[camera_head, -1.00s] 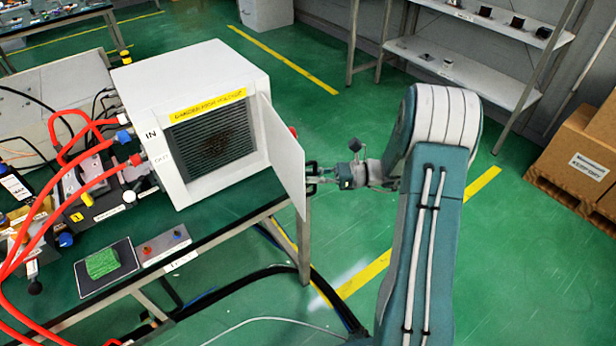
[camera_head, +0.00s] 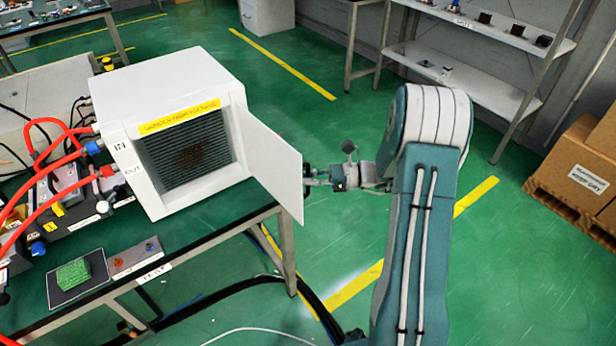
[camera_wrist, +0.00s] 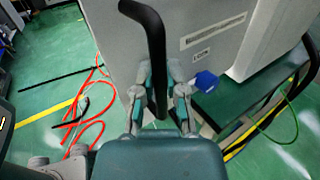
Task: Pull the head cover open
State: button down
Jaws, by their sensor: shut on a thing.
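The white box-shaped generator (camera_head: 115,110) stands on the bench, with a dark grille (camera_head: 185,152) and a yellow label on its front. Its white head cover (camera_head: 270,160) is a hinged door on the right side, swung well out so that the grille shows. My gripper (camera_head: 310,176) is at the outer side of the cover, near its free edge. In the wrist view my gripper (camera_wrist: 160,98) is shut on the black bar handle (camera_wrist: 150,30), with a finger on each side. The handle stands in front of the grey cover panel (camera_wrist: 110,35).
Red hoses (camera_head: 45,205) run to the IN and OUT ports at the left. A green block (camera_head: 73,273) lies on a dark pad on the bench. Cardboard boxes (camera_head: 575,175) and a shelf (camera_head: 480,80) stand at the right. Cables lie under the bench; the green floor is largely clear.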

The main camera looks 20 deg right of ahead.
jog(key=c, duration=0.7)
grip_release()
jog(key=shift+d, duration=0.1)
jog(key=v, duration=1.2)
jog(key=shift+f, duration=0.1)
